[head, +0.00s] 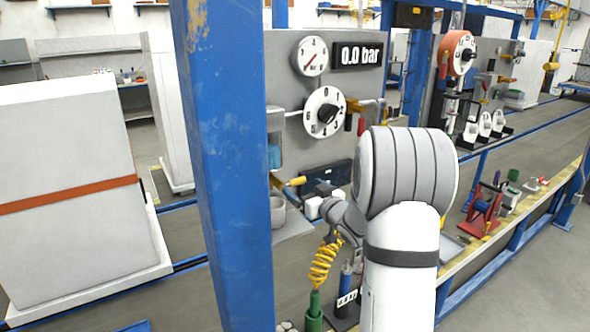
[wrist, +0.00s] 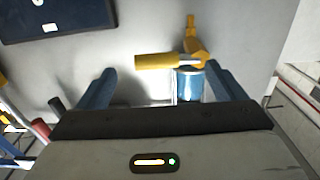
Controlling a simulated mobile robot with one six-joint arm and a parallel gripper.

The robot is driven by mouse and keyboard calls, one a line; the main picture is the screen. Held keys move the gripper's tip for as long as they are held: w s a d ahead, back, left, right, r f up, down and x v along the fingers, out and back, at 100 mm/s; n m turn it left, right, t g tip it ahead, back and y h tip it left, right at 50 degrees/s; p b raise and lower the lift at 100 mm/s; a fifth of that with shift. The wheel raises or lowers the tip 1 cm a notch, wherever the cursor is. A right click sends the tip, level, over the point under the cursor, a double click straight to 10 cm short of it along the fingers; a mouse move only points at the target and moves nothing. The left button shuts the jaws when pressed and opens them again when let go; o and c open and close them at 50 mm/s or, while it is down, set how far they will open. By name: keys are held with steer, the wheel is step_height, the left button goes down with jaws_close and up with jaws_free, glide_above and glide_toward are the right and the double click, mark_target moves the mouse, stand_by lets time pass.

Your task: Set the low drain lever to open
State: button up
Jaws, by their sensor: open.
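The low drain lever (wrist: 160,61) has a yellow handle pointing left from a yellow pivot piece (wrist: 196,45) in the wrist view. It also shows in the head view (head: 297,181), low on the grey panel, its handle pointing right. My gripper (wrist: 162,72) is open. Its two blue fingers stand apart, one to each side of the handle in the picture, with nothing held. I cannot tell whether either finger touches the lever. A blue-filled window (wrist: 189,86) shows between the fingers, partly hidden by the gripper body.
A dark panel (wrist: 58,15) is beside the lever. Red (wrist: 40,129) and black handles are at the left of the wrist view. In the head view, a dial (head: 324,112), a gauge (head: 311,56) and a display reading 0.0 bar (head: 358,55) sit higher. A blue post (head: 222,160) stands left.

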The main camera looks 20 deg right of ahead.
mark_target(299, 183)
steer(key=x, duration=0.3)
steer(key=p+x, duration=0.1)
steer(key=x, duration=0.3)
steer(key=shift+d+p, duration=0.25)
steer(key=shift+p, duration=0.05)
steer(key=shift+c, duration=0.2)
